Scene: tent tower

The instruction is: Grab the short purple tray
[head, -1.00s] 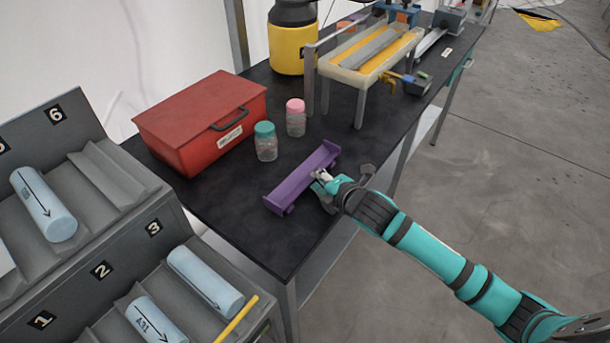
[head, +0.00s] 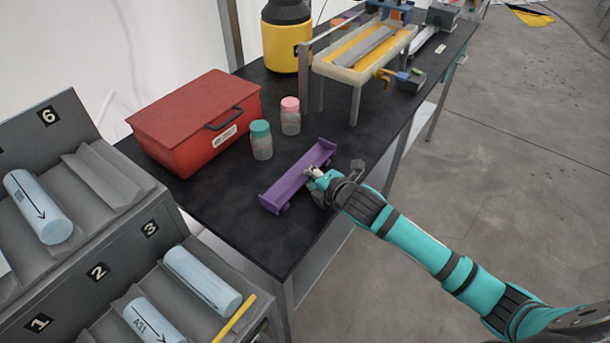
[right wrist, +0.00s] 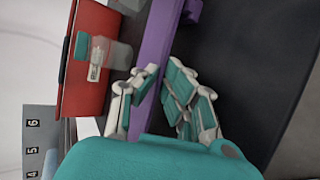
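The short purple tray (head: 298,178) lies on the black tabletop near its front edge, slanting from lower left to upper right. My right gripper (head: 318,178) is at the tray's near long side, around its middle. In the right wrist view, my right gripper (right wrist: 160,85) has one finger on each side of the purple tray (right wrist: 158,45), and both fingers appear to touch it. The tray still rests on the table. Its part below the fingers is hidden by my gripper. My left gripper is not in view.
A red toolbox (head: 195,120), a teal-lidded jar (head: 261,142) and a pink-lidded jar (head: 290,118) stand behind the tray. A raised frame (head: 365,60) stands farther back. A grey rack (head: 130,245) with pale cylinders is at left. Bare tabletop lies around the tray.

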